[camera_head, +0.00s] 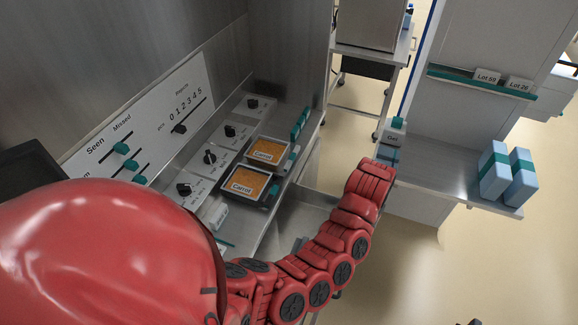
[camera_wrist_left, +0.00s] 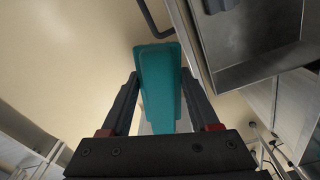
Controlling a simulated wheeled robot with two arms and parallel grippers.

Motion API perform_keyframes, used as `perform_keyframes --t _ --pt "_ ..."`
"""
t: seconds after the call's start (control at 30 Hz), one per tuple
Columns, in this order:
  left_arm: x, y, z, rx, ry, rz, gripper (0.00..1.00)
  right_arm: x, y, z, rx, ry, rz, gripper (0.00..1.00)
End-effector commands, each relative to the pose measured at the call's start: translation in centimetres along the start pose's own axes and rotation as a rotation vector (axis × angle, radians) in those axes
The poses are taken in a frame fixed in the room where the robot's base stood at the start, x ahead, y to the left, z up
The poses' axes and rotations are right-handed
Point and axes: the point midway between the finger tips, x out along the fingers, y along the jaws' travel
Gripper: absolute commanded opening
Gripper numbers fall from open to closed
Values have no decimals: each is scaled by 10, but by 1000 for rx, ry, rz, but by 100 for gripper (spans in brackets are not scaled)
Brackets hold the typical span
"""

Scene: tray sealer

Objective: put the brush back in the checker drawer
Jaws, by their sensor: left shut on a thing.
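In the left wrist view my left gripper (camera_wrist_left: 160,88) is shut on a long teal piece, the brush (camera_wrist_left: 158,65). Its bristles cannot be made out. Up and to the right of it is an open metal drawer (camera_wrist_left: 195,42) with a dark bar handle (camera_wrist_left: 150,18) on its front. The brush is left of the drawer front in the picture, over the floor. In the head view the red arm reaches right past the counter, and its gripper is hidden.
Two trays labelled Carrot (camera_head: 268,151) (camera_head: 247,186) sit on the metal counter beside several black knobs (camera_head: 210,157). Floor (camera_head: 400,265) is open at right.

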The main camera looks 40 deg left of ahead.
Motion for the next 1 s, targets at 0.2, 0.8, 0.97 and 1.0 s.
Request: perform_keyframes --t 0.2,0.8,0.97,1.0 --pt "-29 3 -54 53 -6 -27 1 -28 -1 5 0 0 0 50" --pt "-98 -24 -89 8 -27 -20 1 -80 -4 14 0 0 0 50" --pt "-99 -55 -85 59 -29 -15 1 -102 -5 17 0 0 0 50" --pt "-96 -61 -85 98 -30 -11 1 -102 -5 17 0 0 0 50"
